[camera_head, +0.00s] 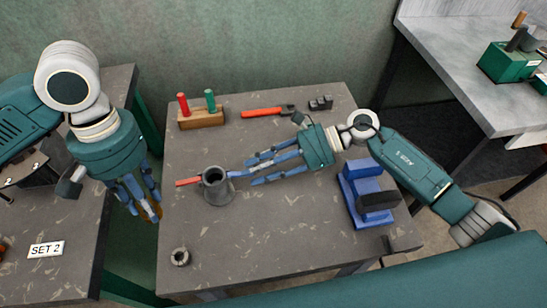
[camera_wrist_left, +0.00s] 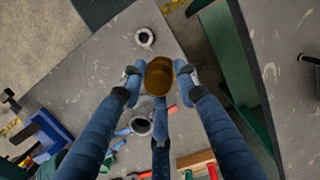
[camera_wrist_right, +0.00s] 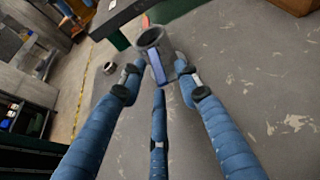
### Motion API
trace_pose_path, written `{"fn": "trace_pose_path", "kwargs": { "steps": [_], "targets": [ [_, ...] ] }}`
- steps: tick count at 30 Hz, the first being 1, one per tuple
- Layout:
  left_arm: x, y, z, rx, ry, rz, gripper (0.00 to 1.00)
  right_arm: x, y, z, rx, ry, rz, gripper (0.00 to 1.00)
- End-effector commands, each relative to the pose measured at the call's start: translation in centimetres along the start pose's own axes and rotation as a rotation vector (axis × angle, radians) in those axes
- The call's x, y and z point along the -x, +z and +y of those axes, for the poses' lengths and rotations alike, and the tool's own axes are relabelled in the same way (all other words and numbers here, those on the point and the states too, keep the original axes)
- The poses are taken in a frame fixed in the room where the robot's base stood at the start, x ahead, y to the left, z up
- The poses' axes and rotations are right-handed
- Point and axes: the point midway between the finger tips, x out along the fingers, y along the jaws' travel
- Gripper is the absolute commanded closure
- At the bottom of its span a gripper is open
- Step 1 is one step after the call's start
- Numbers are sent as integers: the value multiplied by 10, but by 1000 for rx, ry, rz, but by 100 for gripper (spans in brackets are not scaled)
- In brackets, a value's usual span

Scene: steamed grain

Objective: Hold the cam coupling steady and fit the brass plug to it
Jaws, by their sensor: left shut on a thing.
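The cam coupling is a grey open-topped cylinder with a flared base (camera_head: 218,190), upright on the middle table. It also shows in the right wrist view (camera_wrist_right: 150,38) and, partly hidden, in the left wrist view (camera_wrist_left: 140,126). My right gripper (camera_head: 246,171) reaches in low from the right. Its fingers are spread; one tip seems to meet the coupling's side, and the other two stop short of it. My left gripper (camera_head: 146,205) is shut on the brass plug (camera_wrist_left: 159,76), left of the coupling, by the table's left edge. Fingers mostly hide the plug in the head view.
A small grey ring (camera_head: 180,257) lies at the front left. A blue fixture (camera_head: 362,192) stands at the right. A wooden block with red and green pegs (camera_head: 201,118) and a red-handled tool (camera_head: 263,112) lie at the back. A red bar (camera_head: 188,181) lies beside the coupling.

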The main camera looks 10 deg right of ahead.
Motion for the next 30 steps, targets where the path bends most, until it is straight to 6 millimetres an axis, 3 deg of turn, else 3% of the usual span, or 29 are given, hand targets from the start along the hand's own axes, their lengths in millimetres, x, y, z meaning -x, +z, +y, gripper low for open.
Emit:
{"fn": "trace_pose_path", "kwargs": {
  "steps": [5,13,14,18,19,30],
  "targets": [
    [4,0,0,0,0,1,100,-11,1,0,1,-1,-1,67],
    [4,0,0,0,0,1,100,-12,0,0,1,-1,0,67],
    [4,0,0,0,0,1,100,-12,0,0,1,-1,0,69],
    [4,0,0,0,0,1,100,-12,0,0,1,-1,0,97],
    [4,0,0,0,0,1,100,-12,0,0,1,-1,0,100],
    [4,0,0,0,0,1,100,-12,0,-1,0,-3,0,100]
  ]
}}
